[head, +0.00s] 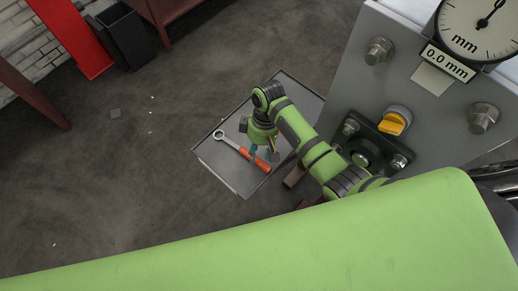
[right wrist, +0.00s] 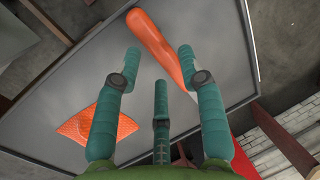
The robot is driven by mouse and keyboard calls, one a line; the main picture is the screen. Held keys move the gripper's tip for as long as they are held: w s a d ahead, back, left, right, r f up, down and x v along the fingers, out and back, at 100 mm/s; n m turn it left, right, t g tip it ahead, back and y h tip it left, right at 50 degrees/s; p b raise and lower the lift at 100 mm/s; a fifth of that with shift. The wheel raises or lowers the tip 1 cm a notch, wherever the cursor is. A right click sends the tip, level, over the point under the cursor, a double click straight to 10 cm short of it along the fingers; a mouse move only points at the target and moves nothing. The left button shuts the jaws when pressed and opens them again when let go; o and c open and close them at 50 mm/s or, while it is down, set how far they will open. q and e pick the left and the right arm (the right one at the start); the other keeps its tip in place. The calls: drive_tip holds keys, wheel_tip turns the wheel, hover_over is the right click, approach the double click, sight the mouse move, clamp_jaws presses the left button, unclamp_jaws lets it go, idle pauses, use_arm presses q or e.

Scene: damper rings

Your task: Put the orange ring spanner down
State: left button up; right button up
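The orange ring spanner (head: 229,144) lies on a grey tray (head: 222,168), its silver ring end at upper left and orange handle at lower right. In the right wrist view its orange handle (right wrist: 155,40) runs past the fingertips, against the tray surface. My right gripper (head: 258,150) is over the handle. In the right wrist view the right gripper (right wrist: 159,55) has its teal fingers spread apart, with none visibly closed on the handle. Whether a fingertip touches it, I cannot tell. My left gripper is not in view.
A patterned orange piece (right wrist: 98,125) lies on the tray beside the fingers. A grey plate with bolts, a yellow knob (head: 391,124) and a dial gauge (head: 480,28) stands at right. A black bin (head: 125,38) and red post (head: 72,35) stand at upper left. The left floor is mostly clear.

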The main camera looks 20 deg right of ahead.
drive_tip(key=o, duration=0.6)
drive_tip(key=shift+c, duration=0.2)
drive_tip(key=v, duration=0.7)
drive_tip(key=shift+r, duration=0.2)
